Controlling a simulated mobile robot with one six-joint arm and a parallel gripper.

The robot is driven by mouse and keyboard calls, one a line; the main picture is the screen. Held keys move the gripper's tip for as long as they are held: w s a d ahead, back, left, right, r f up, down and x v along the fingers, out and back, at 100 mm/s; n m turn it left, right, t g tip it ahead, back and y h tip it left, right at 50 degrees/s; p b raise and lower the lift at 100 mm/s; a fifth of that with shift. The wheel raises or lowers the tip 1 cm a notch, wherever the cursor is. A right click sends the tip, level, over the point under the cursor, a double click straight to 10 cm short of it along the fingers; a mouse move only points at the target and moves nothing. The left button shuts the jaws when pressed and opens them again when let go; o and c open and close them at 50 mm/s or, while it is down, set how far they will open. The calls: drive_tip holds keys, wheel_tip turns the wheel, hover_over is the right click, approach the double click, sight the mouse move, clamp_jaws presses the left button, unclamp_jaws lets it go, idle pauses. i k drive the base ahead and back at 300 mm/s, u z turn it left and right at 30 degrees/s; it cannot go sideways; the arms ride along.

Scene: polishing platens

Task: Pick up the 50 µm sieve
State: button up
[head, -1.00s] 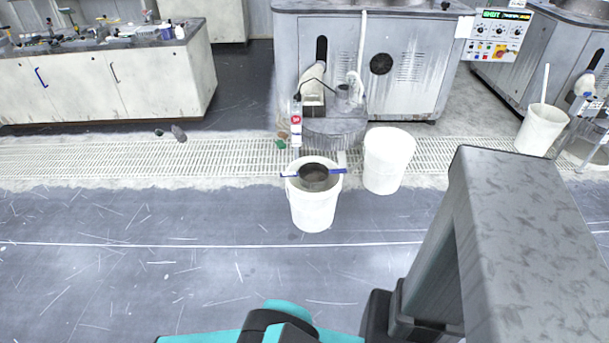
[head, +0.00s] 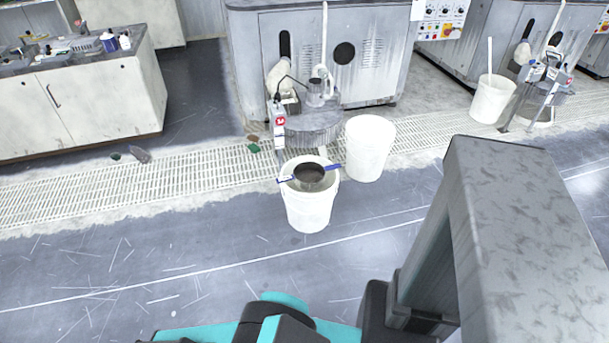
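A dark round sieve (head: 310,173) with blue handles sticking out to the left and right rests across the mouth of a white bucket (head: 308,208). I cannot read any mesh size on it. The bucket stands upright on the floor ahead of me. My own arm shows along the bottom and right of the head view, apart from the sieve. My gripper's fingers are not visible.
A second white bucket (head: 370,150) stands close behind and right of the first. A grey polishing machine (head: 375,85) is behind them, beyond a floor grating (head: 150,180). A white cabinet (head: 95,110) is at the left. The floor (head: 150,260) in front is mostly clear.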

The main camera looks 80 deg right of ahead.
sight(307, 176)
drive_tip(key=z, duration=0.5)
drive_tip(key=i, duration=0.6)
drive_tip(key=z, duration=0.95)
drive_tip(key=i, duration=0.7)
drive_tip(key=z, duration=0.4)
